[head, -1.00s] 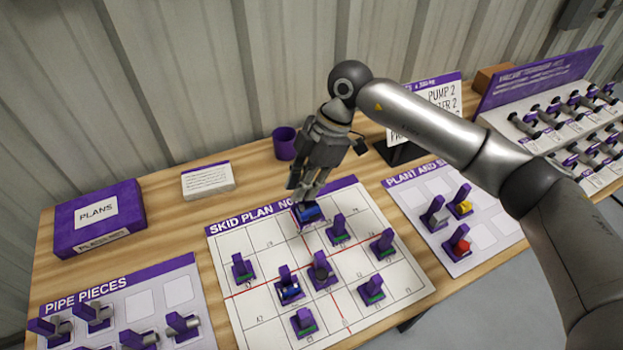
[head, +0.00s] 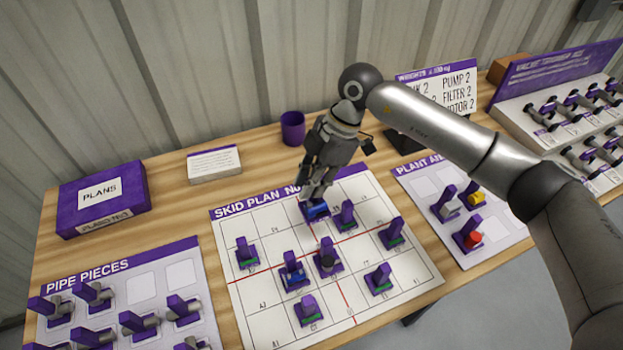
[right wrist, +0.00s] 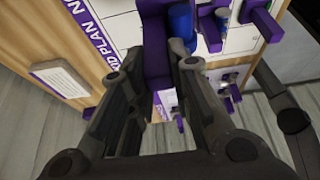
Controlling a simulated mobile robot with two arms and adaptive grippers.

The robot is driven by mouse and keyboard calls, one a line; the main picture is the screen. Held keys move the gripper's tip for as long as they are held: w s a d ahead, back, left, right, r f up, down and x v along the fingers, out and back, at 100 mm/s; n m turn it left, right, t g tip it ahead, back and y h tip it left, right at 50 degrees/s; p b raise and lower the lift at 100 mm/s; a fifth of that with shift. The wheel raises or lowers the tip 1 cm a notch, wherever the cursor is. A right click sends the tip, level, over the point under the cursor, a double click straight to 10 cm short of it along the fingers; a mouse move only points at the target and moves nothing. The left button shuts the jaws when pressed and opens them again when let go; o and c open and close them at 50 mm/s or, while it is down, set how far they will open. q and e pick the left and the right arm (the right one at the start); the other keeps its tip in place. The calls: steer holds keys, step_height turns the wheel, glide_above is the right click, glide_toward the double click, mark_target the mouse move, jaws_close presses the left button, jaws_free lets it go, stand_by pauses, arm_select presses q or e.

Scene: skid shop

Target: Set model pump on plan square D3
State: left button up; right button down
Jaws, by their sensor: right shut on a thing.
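My right gripper (head: 314,190) is shut on the purple upright of a model with a blue cylinder (head: 318,209), which looks like the model pump. It is at the far edge of the skid plan (head: 393,298), just below the title strip. I cannot tell whether its base touches the board. In the right wrist view, the fingers (right wrist: 160,78) close around the purple upright, with the blue cylinder (right wrist: 180,22) beyond. Another blue-cylinder model (head: 293,276) stands nearer the middle. The square labels are too small to read surely, so I cannot pick out D3. My left gripper is out of view.
Several other purple models stand on the plan, one close right of the held piece (head: 345,216). The pipe pieces board (head: 140,278) is at left, the plant board (head: 497,232) at right. A purple cup (head: 292,128) and weights sign (head: 440,95) stand behind.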

mark_target(312, 199)
steer(key=shift+f, duration=0.1)
stand_by(0.5)
steer(key=shift+f+b, duration=1.5)
steer(key=shift+f, duration=1.2)
steer(key=shift+f, duration=0.15)
steer(key=shift+f+b, duration=0.75)
steer(key=shift+f, duration=0.85)
